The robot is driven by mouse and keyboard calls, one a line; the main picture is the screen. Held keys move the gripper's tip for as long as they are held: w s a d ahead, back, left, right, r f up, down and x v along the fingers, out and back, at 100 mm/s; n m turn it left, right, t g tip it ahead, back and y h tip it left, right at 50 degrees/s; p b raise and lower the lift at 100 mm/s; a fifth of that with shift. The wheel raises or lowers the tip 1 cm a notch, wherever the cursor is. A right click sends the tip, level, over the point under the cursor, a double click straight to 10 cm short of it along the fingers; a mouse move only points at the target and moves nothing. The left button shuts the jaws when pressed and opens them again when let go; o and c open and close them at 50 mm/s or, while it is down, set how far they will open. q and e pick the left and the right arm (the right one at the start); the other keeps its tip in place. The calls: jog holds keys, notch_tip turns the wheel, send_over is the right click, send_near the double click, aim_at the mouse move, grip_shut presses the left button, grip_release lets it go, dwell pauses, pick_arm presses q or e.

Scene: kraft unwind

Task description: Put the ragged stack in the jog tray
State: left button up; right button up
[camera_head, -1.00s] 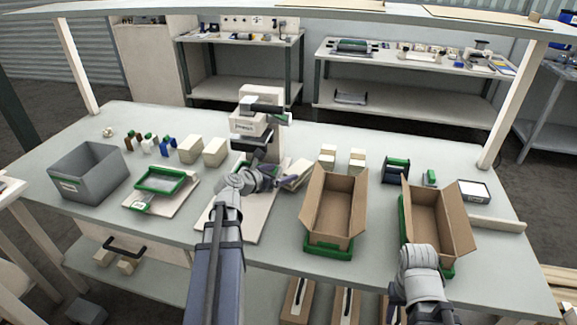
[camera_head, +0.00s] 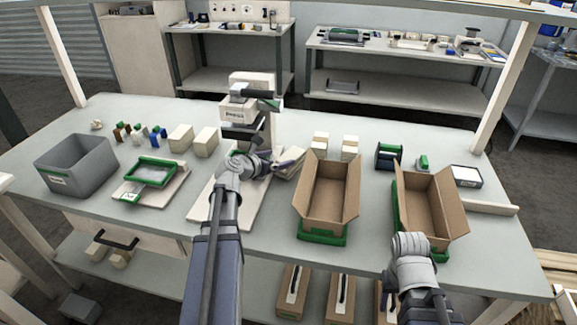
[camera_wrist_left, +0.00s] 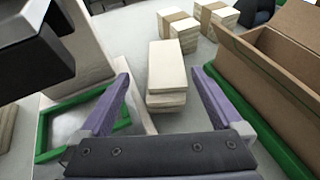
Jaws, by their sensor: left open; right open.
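The ragged stack (camera_head: 290,163) is a pale pile of sheets with uneven layers, right of the machine on the table. In the left wrist view the stack (camera_wrist_left: 167,72) stands just ahead of and between the spread purple fingers. My left gripper (camera_wrist_left: 162,78) is open and empty; it also shows in the head view (camera_head: 288,161). A green-rimmed tray (camera_wrist_left: 48,142) with a grey floor lies at the left of the wrist view, partly hidden by the gripper. I cannot tell for certain that this is the jog tray. My right gripper (camera_head: 388,284) is open, mostly hidden by its arm.
The machine (camera_head: 250,110) stands close behind my left gripper. An open carton (camera_head: 325,200) is just right of the stack, with another carton (camera_head: 428,200) farther right. A grey bin (camera_head: 75,165) and another green-rimmed tray (camera_head: 152,172) are at the left. Banded stacks (camera_head: 349,148) stand behind.

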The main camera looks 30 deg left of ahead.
aim_at(289, 155)
pick_arm(q)
jog(key=shift+d+b+x, duration=0.1)
jog(key=shift+b+x, duration=0.5)
jog(key=shift+x, duration=1.1)
jog(key=shift+d+b+x, duration=0.15)
jog(key=shift+b+x, duration=0.4)
jog(key=shift+x, duration=1.15)
jog(key=shift+s, duration=0.1)
pick_arm(e)
notch_tip(289, 155, down, 2)
jog(key=shift+f, duration=0.25)
pick_arm(q)
jog(key=c, duration=1.5)
